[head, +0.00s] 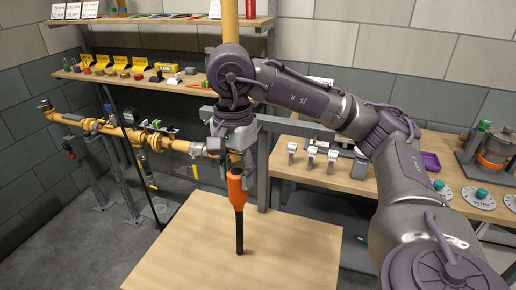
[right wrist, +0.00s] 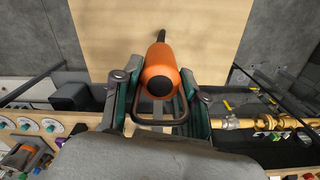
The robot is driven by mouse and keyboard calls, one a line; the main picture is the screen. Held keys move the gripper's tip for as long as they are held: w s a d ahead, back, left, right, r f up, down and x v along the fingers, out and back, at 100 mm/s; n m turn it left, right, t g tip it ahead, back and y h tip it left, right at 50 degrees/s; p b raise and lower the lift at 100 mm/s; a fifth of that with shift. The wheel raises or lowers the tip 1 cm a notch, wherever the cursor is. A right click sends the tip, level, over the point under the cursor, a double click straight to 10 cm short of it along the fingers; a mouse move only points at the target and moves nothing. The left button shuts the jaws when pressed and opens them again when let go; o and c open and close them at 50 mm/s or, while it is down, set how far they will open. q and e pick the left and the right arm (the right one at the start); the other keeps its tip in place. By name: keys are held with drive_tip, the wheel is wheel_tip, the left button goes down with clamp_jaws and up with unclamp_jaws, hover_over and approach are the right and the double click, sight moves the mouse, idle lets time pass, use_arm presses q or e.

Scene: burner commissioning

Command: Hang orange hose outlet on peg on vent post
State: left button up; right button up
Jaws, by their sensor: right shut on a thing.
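The orange hose outlet (head: 237,188) hangs upright from my right gripper (head: 228,150), its black tube pointing down over a light wooden table top. Its lower end looks just above or on the table; I cannot tell which. In the right wrist view the orange body (right wrist: 161,80) sits between the fingers of the right gripper (right wrist: 158,95), with a dark loop at its near end. A yellow vertical pipe (head: 230,22), possibly the vent post, rises behind my right arm. I cannot make out a peg; my arm hides part of this pipe. My left gripper is out of view.
The wooden table top (head: 180,255) is otherwise bare. Behind it are a yellow gas pipe line (head: 105,128), a grey upright (head: 263,170) and a shelf (head: 130,78) with small parts. A bench (head: 350,178) with valves and dials stands at right.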

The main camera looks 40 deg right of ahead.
drive_tip(key=w+d+f+p, duration=0.1)
drive_tip(key=w+d+p, duration=0.3)
drive_tip(key=d, duration=0.7)
drive_tip(key=shift+w+d+p, duration=0.2)
drive_tip(key=shift+w+p, duration=0.2)
drive_tip(key=shift+w, duration=0.5)
drive_tip(key=shift+f, duration=0.1)
drive_tip(key=shift+f, duration=0.2)
drive_tip(key=o, duration=1.2)
